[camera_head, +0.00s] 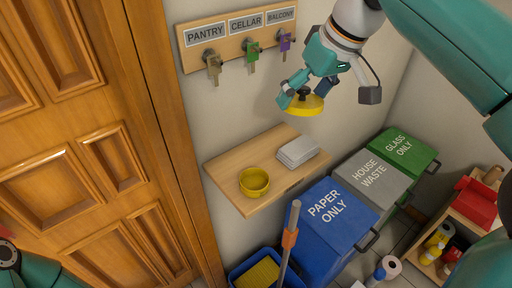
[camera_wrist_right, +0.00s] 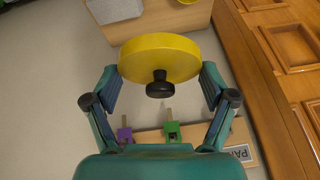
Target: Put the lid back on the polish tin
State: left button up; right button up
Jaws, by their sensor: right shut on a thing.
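The polish tin (camera_head: 254,184) is a round, open yellow tin standing on the left part of a wooden wall shelf (camera_head: 228,172). A sliver of yellow, likely its edge, shows at the top of the right wrist view. The lid (camera_head: 303,107) is a yellow disc with a black knob; it also shows in the right wrist view (camera_wrist_right: 158,56). My right gripper (camera_head: 306,97) is shut on the lid's rim, with one finger on each side. It holds the lid in the air, above and to the right of the tin. My left gripper is out of view.
A grey stack (camera_head: 298,151) lies on the shelf right of the tin. Key hooks with labels (camera_head: 240,36) hang on the wall above. Blue (camera_head: 326,215), grey (camera_head: 372,177) and green (camera_head: 404,152) bins stand right of the shelf. A wooden door (camera_head: 90,140) is at left.

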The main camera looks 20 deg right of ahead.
jog(key=shift+w+a+f+n+y+b, duration=0.35)
jog(key=shift+a+f+n, duration=0.9)
jog(key=shift+f, duration=1.95)
jog(key=shift+w+a+f+n+y+b, duration=0.1)
jog(key=shift+a+f+n+y+b, duration=0.4)
jog(key=shift+a+f, duration=1.95)
jog(key=shift+w+a+f+n+y+b, duration=0.15)
jog(key=shift+a+f+n+b, duration=0.8)
jog(key=shift+f, duration=2.95)
jog(key=shift+d, duration=0.2)
jog(key=shift+r, duration=0.1)
jog(key=shift+f, duration=0.2)
jog(key=o, duration=0.8)
